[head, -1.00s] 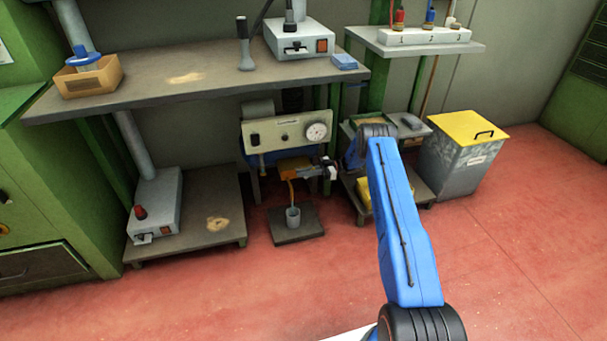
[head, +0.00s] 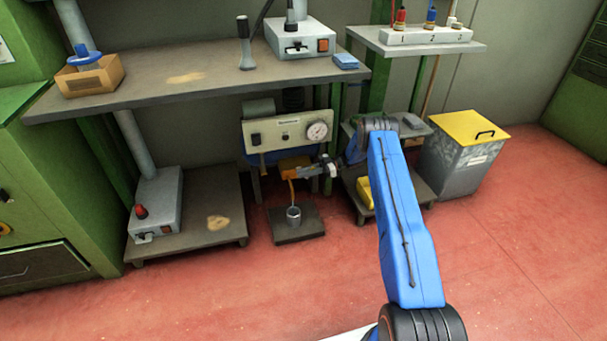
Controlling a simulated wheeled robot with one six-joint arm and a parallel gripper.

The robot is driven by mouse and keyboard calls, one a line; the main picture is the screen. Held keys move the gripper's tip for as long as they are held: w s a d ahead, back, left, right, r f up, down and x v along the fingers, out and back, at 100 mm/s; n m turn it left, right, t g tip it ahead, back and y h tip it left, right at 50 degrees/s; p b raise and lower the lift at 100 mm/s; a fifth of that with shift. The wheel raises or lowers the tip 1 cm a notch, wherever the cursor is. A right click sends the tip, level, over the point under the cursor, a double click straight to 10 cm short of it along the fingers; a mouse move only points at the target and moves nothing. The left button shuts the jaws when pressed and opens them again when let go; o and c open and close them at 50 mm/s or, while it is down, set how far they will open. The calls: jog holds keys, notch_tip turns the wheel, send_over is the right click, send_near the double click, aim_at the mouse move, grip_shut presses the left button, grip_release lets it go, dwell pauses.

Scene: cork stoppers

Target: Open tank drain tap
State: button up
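The tank (head: 246,140) is a blue body under the bench, mostly hidden behind a cream panel (head: 262,137) with a round gauge. An orange-brown tap part (head: 294,163) sits below the panel. A thin orange-brown line, a stream or a tube, runs from it down to a grey cup (head: 293,217). My gripper (head: 314,171) reaches in from the right and points left at the tap part. Its fingertips are at or very close to that part. They are too small and dark to tell whether they are open or touching.
The cup stands on a dark floor plate (head: 308,230). The bench top (head: 140,92) overhangs the tank. A low stand with a grey box (head: 160,205) is at left. A yellow-lidded bin (head: 470,127) stands at right. The red floor in front is clear.

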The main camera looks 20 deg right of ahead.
jog(key=shift+d, duration=0.1)
jog(key=d+r, duration=0.1)
jog(key=d, duration=0.6)
jog(key=shift+d, duration=0.1)
jog(key=d+y, duration=0.1)
jog(key=d, duration=0.8)
jog(key=a, duration=1.6)
jog(key=shift+a+f, duration=0.25)
jog(key=shift+c, duration=0.7)
grip_shut()
